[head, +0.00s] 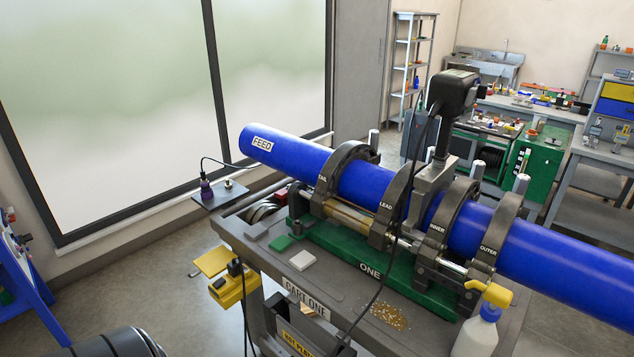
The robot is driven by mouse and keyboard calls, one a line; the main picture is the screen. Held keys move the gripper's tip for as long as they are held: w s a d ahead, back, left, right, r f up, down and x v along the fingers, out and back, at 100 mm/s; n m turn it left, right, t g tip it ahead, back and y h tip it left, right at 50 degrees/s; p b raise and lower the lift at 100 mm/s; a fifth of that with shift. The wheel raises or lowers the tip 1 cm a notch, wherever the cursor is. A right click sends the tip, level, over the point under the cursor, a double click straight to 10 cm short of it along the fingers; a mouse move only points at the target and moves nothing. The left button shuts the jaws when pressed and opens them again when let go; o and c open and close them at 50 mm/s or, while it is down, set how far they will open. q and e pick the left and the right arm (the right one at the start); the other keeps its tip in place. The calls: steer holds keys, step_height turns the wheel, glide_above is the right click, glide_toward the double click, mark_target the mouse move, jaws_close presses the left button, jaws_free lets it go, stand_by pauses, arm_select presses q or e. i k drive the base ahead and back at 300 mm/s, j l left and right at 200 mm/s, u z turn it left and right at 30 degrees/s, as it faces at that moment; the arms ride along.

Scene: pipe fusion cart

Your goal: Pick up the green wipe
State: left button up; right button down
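The green wipe (281,243) is a small flat green square. It lies on the grey top of the cart (340,301), near its left end, beside the green base marked ONE (370,270). A grey square (256,231) lies behind it to the left, and a white square (302,260) lies in front of it to the right. Nothing covers the green wipe. Neither of my grippers shows in the head view. A dark rounded part at the bottom left edge seems to be mine.
A long blue pipe (283,154) runs through black clamps above the cart. A spray bottle (477,332) stands at the front right, near scattered shavings (389,316). A yellow tool (233,286) hangs at the cart's left front. A black cable crosses the cart top.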

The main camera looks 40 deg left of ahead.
mark_target(283, 243)
steer(key=u, duration=1.55)
